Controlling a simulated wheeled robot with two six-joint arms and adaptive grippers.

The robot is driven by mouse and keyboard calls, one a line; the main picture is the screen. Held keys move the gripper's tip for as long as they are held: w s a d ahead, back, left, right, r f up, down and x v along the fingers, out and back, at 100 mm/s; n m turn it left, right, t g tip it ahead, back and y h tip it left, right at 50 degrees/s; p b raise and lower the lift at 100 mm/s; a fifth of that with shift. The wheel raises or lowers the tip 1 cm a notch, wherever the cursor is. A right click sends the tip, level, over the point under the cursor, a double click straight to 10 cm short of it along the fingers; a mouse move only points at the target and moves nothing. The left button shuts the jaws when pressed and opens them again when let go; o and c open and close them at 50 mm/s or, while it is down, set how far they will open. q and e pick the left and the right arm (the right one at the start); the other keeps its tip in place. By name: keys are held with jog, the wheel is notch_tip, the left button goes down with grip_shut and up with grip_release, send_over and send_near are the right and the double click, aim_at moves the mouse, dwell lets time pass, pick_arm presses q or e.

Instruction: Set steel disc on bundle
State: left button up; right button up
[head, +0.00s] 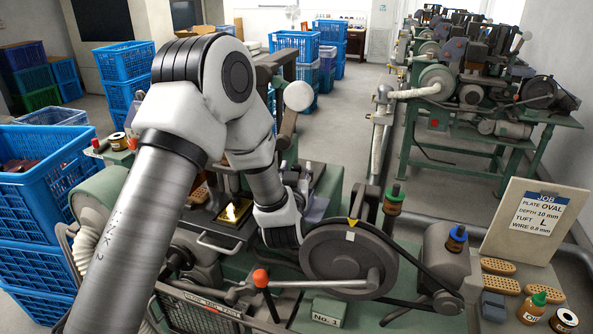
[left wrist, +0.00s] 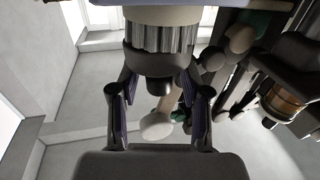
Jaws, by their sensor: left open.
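My left gripper (head: 303,178) is mostly hidden behind my wrist in the head view. In the left wrist view its two fingers (left wrist: 159,108) stand wide apart with nothing between them. A pale round disc-like piece (head: 298,96) sits at the end of a dark lever in the head view. A similar pale round piece (left wrist: 157,126) shows beyond the fingers in the wrist view, apart from them. I cannot tell whether this is the steel disc. I cannot make out the bundle. My right gripper is not in view.
A large grey wheel (head: 340,262) stands just right of my wrist. A red-knobbed lever (head: 261,278) lies in front. Blue crates (head: 45,180) stand at left.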

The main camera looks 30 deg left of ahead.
pick_arm(q)
jog(key=shift+s+r, duration=0.15)
jog(key=shift+s, duration=0.05)
jog(key=shift+s+d+f, duration=0.1)
jog(key=shift+d+f, duration=0.1)
jog(key=shift+d, duration=0.05)
jog(key=b+v, duration=0.5)
jog(key=v, duration=0.6)
jog(key=shift+s, duration=0.25)
